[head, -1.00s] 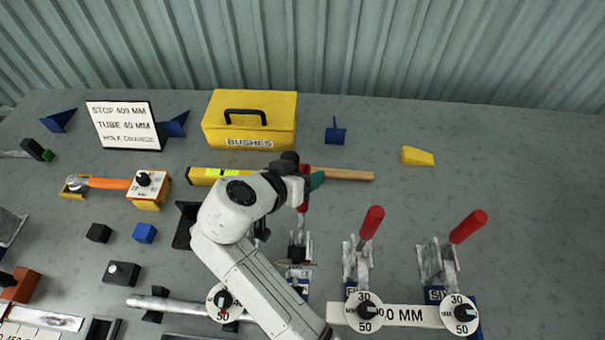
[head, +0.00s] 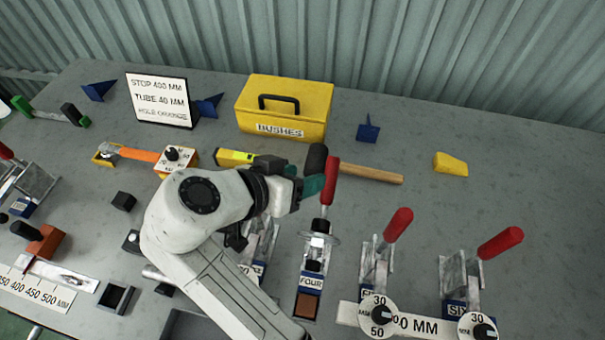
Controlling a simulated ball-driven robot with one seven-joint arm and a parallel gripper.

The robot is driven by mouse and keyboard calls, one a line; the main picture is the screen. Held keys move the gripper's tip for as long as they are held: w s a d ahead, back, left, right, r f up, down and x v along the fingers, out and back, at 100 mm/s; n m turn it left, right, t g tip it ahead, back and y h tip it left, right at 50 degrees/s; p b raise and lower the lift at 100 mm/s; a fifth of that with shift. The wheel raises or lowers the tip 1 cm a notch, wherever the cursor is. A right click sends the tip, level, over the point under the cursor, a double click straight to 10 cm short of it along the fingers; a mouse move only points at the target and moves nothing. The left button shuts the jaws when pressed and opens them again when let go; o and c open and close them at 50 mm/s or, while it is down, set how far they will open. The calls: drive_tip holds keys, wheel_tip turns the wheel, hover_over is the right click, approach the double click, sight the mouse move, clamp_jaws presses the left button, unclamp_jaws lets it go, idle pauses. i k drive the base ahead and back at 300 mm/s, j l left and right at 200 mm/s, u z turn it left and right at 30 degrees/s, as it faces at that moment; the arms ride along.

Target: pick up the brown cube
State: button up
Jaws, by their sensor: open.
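A small brown square block (head: 305,306), which looks like the brown cube, sits low in the middle of the view at the blue base labelled FOUR. Only its top and a little of its side show, with my forearm just to its left. My gripper (head: 303,180) is open, with teal fingertips, above the bench and farther back than the brown block. Its fingertips are beside the red handle (head: 329,181) of the FOUR clamp; I cannot tell whether they touch it.
More red-handled clamps (head: 398,225) stand to the right. A hammer (head: 370,173) lies behind my gripper, before the yellow BUSHES box (head: 285,108). A rust-brown block with a black knob (head: 46,243) is at the left. The bench's right rear is mostly clear.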

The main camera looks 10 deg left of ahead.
sight(306, 305)
drive_tip(key=k, duration=1.5)
